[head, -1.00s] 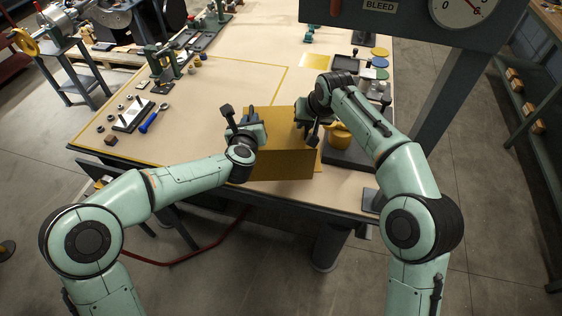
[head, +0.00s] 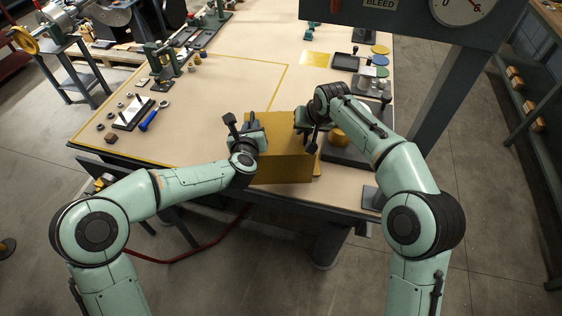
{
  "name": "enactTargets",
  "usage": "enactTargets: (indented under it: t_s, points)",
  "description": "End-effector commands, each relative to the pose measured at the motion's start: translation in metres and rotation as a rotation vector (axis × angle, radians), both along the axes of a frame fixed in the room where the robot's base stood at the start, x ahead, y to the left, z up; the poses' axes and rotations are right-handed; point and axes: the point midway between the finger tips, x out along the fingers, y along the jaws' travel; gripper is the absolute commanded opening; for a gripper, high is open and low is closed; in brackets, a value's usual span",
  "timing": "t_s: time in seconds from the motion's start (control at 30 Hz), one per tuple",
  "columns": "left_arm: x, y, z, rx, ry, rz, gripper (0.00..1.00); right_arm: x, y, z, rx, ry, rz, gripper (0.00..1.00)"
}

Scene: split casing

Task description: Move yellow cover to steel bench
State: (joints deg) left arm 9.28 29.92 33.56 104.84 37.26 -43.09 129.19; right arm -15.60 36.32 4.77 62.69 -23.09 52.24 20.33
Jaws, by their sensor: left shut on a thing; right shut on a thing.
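The yellow cover (head: 280,160) is a boxy mustard-yellow casing part at the near edge of the beige-topped table (head: 215,110). My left gripper (head: 252,128) is shut on its left side. My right gripper (head: 307,126) is shut on its upper right side. Both fingertips are partly hidden by the wrists and the cover. A thin yellow edge shows at the cover's lower right; I cannot tell whether the cover touches what is under it. I cannot tell which surface is the steel bench.
A blue-handled wrench (head: 149,121) and small parts lie at left. A gauge panel (head: 400,22) overhangs at upper right. The table's middle left is mostly clear.

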Motion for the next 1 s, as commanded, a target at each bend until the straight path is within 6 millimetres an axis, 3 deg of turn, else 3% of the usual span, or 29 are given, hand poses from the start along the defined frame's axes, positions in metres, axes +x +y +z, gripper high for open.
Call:
enactTargets:
  t_s: [0.2, 0.23, 0.3, 0.8, 1.0]
  points:
    - [0.001, 0.000, -0.010, -0.001, -0.003, 0.002, 0.00, 0.001, -0.001, -0.009, 0.000, -0.004, -0.001, 0.00]
    - [0.000, 0.001, -0.011, 0.000, 0.001, 0.002, 0.24, 0.000, -0.001, -0.011, -0.002, -0.001, -0.001, 0.23]
    - [0.000, 0.001, -0.011, 0.000, 0.000, 0.002, 0.43, 0.000, -0.001, -0.011, -0.001, -0.001, -0.001, 0.42]
    - [-0.001, 0.000, -0.010, 0.000, 0.000, 0.000, 0.43, 0.000, 0.000, -0.011, 0.000, 0.000, 0.000, 0.42]
    - [-0.022, 0.001, -0.002, 0.002, -0.002, 0.000, 0.43, 0.000, 0.000, -0.011, 0.000, 0.000, 0.000, 0.42]
